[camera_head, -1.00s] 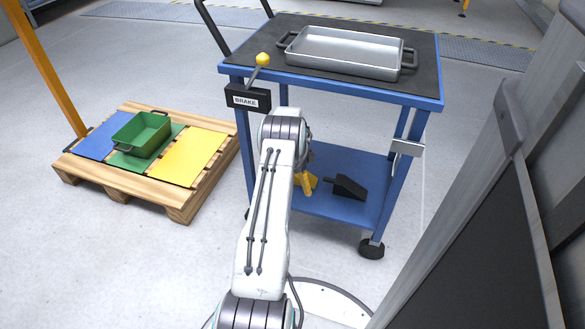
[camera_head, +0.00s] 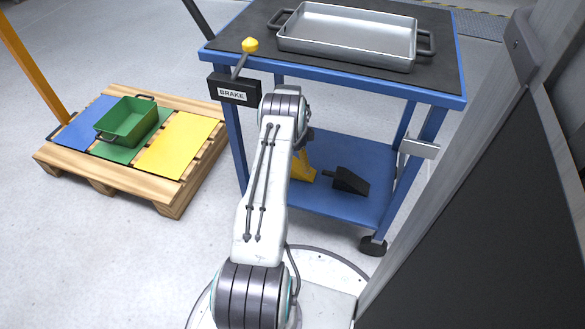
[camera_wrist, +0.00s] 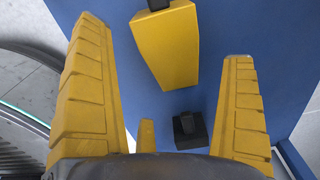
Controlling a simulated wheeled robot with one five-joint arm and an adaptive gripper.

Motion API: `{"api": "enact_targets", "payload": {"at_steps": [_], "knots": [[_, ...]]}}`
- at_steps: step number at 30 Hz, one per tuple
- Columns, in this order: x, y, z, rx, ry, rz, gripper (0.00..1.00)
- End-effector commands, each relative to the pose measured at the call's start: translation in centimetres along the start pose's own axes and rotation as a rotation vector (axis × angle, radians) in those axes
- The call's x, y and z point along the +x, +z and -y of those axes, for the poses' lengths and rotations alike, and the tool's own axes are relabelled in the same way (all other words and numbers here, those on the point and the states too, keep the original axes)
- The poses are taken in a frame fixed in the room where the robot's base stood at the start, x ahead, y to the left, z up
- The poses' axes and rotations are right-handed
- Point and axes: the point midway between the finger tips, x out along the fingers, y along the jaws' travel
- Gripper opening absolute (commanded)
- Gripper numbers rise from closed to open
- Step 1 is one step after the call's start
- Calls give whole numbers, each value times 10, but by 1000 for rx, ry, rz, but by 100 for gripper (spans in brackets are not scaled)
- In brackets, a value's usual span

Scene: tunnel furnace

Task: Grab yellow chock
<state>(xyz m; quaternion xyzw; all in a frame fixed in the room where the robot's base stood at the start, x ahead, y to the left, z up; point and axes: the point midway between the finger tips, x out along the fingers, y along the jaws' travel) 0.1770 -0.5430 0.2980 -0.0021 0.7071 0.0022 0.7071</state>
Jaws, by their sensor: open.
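The yellow chock (camera_wrist: 166,48) lies on the blue lower shelf (camera_wrist: 225,25) of the cart. In the wrist view it is at the upper middle, with a dark handle at its top edge. My gripper (camera_wrist: 163,40) is open, its yellow fingers to the left and right of the chock in the picture. I see no finger touching it. In the head view, yellow parts show just right of my arm above the shelf (camera_head: 335,205); my arm hides much there, and I cannot clearly separate chock from fingers.
A black chock (camera_head: 350,181) lies on the same shelf; it also shows in the wrist view (camera_wrist: 190,130). The cart top (camera_head: 240,40) with a metal tray (camera_head: 350,45) overhangs the shelf. A brake lever (camera_head: 250,46) is at its corner. A pallet (camera_head: 115,182) with a green bin (camera_head: 125,122) stands left.

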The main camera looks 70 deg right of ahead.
Motion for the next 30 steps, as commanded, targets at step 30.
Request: {"api": "enact_targets", "payload": {"at_steps": [30], "knots": [[49,-1,2,0,0,0,78]]}}
